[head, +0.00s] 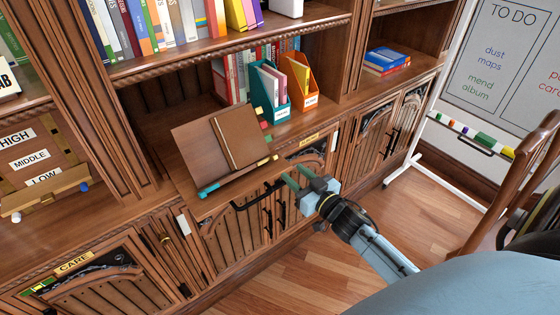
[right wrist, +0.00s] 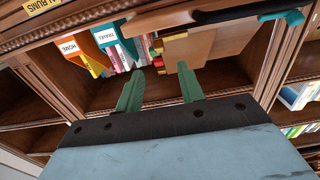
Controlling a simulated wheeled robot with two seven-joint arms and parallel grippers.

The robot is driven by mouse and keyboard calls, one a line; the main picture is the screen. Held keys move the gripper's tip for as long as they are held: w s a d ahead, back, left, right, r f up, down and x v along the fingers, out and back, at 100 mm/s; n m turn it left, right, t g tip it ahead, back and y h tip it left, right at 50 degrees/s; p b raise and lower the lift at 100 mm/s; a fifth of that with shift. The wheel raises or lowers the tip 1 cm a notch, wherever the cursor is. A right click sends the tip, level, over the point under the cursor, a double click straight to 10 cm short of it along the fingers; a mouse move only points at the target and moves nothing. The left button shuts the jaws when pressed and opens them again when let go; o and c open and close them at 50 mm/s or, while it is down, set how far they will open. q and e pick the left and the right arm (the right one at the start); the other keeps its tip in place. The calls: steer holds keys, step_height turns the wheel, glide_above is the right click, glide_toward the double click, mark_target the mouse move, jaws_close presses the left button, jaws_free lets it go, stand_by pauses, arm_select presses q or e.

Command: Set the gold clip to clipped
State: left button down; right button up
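A small gold clip (head: 265,160) sits at the right end of the front ledge of a wooden book stand. I cannot tell whether it is clipped. A brown open book or album (head: 238,140) leans on the stand, with coloured tabs on its right edge. A teal clip (head: 208,190) is at the ledge's left end; it also shows in the right wrist view (right wrist: 294,17). My right gripper (head: 297,177) is open and empty, its green fingers apart, below and right of the gold clip. The gold clip is not clear in the right wrist view. My left gripper is out of view.
Teal (head: 272,108) and orange (head: 300,94) file boxes stand behind the stand on the shelf. Cabinet doors with dark handles (head: 281,205) are below. A whiteboard (head: 505,65) and a wooden chair (head: 520,180) are at right. Open floor (head: 320,265) lies in front.

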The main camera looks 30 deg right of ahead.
mark_target(276, 157)
steer(key=w, duration=0.7)
steer(key=shift+w+a+b, duration=0.25)
steer(key=shift+a+b, duration=0.05)
jaws_close()
